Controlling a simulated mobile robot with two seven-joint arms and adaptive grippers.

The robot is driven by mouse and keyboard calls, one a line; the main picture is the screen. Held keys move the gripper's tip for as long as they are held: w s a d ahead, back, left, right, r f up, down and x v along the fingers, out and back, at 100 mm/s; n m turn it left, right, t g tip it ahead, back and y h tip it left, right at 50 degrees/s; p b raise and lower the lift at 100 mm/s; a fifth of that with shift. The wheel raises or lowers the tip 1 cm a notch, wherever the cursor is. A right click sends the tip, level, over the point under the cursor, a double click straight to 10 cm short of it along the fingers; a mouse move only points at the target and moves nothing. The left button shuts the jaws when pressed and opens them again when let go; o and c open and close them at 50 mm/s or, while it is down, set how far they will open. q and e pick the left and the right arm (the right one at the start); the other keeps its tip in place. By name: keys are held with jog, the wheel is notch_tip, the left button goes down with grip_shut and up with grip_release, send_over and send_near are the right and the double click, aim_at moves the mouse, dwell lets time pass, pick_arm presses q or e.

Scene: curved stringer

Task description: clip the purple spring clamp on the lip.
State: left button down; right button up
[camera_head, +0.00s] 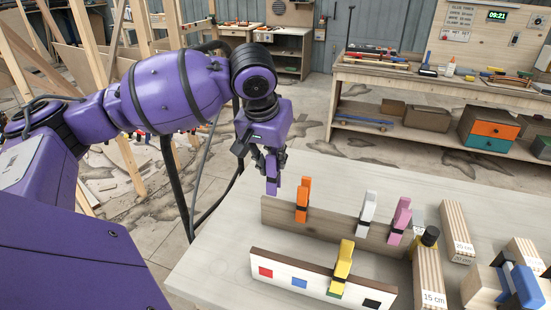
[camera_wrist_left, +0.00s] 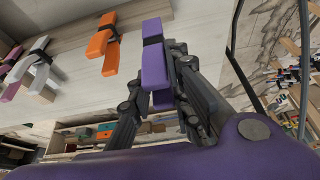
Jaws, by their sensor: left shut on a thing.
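My left gripper (camera_head: 268,161) is shut on the purple spring clamp (camera_head: 273,181), which hangs below the fingers near the left end of an upright brown board (camera_head: 336,224). In the left wrist view the purple clamp (camera_wrist_left: 154,62) sits between the finger pads, its ends sticking out. An orange clamp (camera_head: 303,200), a white clamp (camera_head: 367,213) and a pink clamp (camera_head: 399,220) sit along the brown board. A yellow clamp (camera_head: 342,262) sits on the white front strip (camera_head: 275,262) with coloured squares. Whether the purple clamp touches the board cannot be told. My right gripper is not in view.
The pale tabletop (camera_head: 215,262) is clear at the left. Wooden blocks (camera_head: 456,235) and a blue-and-black tool (camera_head: 519,285) crowd the right side. A workbench (camera_head: 440,85) stands behind.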

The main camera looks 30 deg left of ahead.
pick_arm(q)
jog(key=shift+w, duration=0.1)
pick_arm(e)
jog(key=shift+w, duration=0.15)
pick_arm(q)
jog(key=shift+r, duration=0.1)
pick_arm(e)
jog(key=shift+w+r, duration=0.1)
pick_arm(q)
jog(key=shift+r+p, duration=0.15)
jog(key=shift+p, duration=0.3)
jog(key=shift+f, duration=1.35)
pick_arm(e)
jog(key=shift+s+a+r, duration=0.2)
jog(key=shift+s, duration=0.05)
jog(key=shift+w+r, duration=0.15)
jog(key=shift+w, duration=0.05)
pick_arm(q)
jog(key=shift+p, duration=0.4)
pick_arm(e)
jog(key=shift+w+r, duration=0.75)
